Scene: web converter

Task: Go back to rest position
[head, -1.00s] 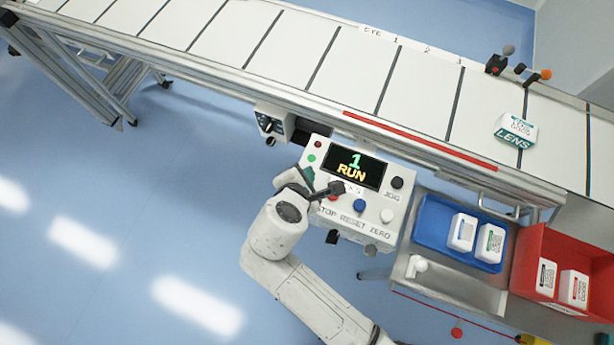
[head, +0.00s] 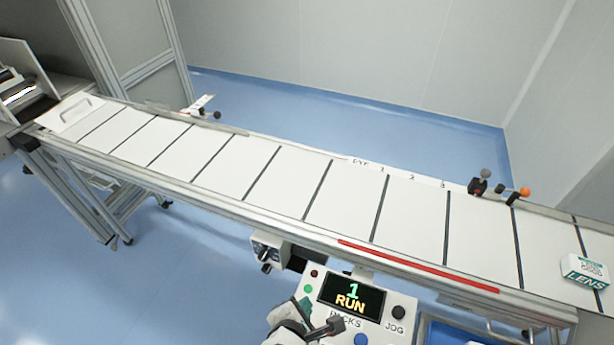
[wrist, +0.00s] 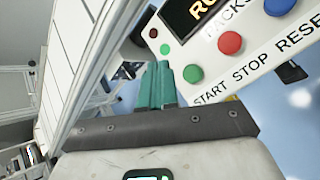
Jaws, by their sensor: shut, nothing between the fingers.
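My gripper (head: 304,309) is at the left edge of the control panel (head: 325,290), low in the head view, and its arm is mostly cut off by the bottom edge. In the wrist view its two teal fingers (wrist: 157,70) are together and empty, beside the panel's left edge. The panel's display (head: 351,296) reads "1 RUN". The wrist view shows the green start button (wrist: 193,73), red stop button (wrist: 229,43) and part of a blue button (wrist: 279,6). I cannot tell whether the fingers touch the panel.
The conveyor belt (head: 345,210) runs across the head view above the panel. A white and teal LENS box (head: 585,271) rides on its right end. A blue tray (head: 455,334) is partly visible at the bottom right. Blue floor is open behind the conveyor and at lower left.

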